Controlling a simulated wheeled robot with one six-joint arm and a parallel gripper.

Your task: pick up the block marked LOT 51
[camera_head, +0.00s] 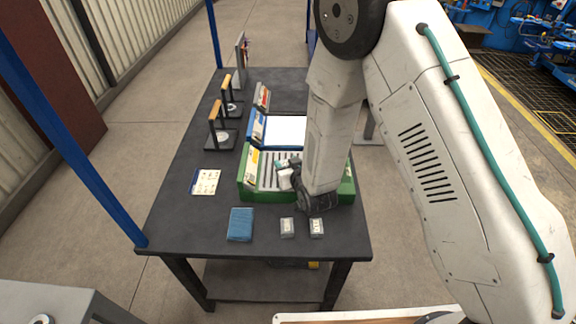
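Two small grey blocks with pale labels stand side by side near the front edge of the dark table: a left block (287,228) and a right block (317,228). Their lettering is too small to read, so I cannot tell which is LOT 51. My gripper (288,172) is low over the green tray, behind the two blocks and largely hidden by my wrist. A pale block-like piece (284,180) shows at its fingertips. I cannot tell whether the fingers grip it or only stand beside it, nor read any mark on it.
The green slotted tray (246,192) lies mid-table, with a blue-edged tray (257,132) behind it. A blue pad (240,224) and a printed card (205,182) lie left. Wooden-handled stamps (216,113) stand at the back left. A blue post (75,125) rises by the left corner.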

